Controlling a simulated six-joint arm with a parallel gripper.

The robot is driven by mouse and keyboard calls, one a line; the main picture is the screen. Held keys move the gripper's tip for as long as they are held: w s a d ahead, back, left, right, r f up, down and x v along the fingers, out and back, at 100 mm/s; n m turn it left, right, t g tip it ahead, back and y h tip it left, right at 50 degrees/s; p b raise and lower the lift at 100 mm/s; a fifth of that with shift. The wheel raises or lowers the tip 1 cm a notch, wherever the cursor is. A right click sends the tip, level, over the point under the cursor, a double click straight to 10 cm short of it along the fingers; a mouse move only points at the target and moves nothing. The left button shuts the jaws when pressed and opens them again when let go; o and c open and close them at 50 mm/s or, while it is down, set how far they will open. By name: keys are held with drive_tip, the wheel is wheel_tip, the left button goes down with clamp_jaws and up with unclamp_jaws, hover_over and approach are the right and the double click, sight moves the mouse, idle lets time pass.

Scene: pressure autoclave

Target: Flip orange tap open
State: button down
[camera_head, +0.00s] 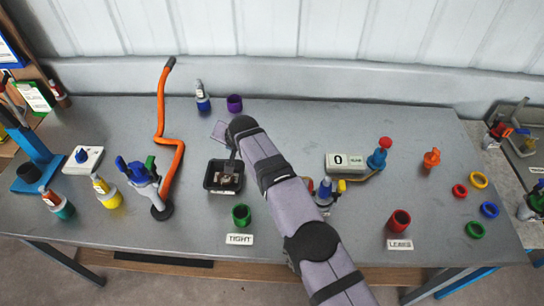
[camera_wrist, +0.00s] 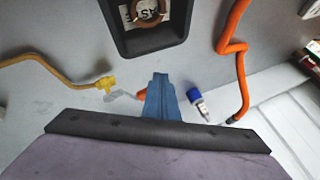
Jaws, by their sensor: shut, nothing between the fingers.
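A small orange piece that looks like the tap (camera_wrist: 142,94) shows in the wrist view, just left of my fingers and partly hidden by them. A grey part lies beside it, and a yellow fitting (camera_wrist: 105,83) on a yellow hose lies further left. In the head view my arm hides this spot. My gripper (camera_wrist: 160,77) is shut and empty, with its blue fingers close to the orange piece; I cannot tell whether they touch it.
The black tray (camera_head: 208,186) stands close to my wrist. A bent orange pipe (camera_head: 160,115) rises to the left. An orange fitting (camera_head: 432,158) stands far right.

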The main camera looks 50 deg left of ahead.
drive_tip(key=shift+s+d+b, duration=0.15)
drive_tip(key=shift+b, duration=0.35)
idle(0.4)
drive_tip(key=s+d+r+b, duration=0.4)
drive_tip(key=s+r+b, duration=0.2)
drive_tip(key=s+r, duration=0.1)
drive_tip(key=shift+s+d+r, duration=0.35)
drive_tip(key=shift+r, duration=0.2)
drive_tip(key=shift+w, duration=0.15)
idle(0.4)
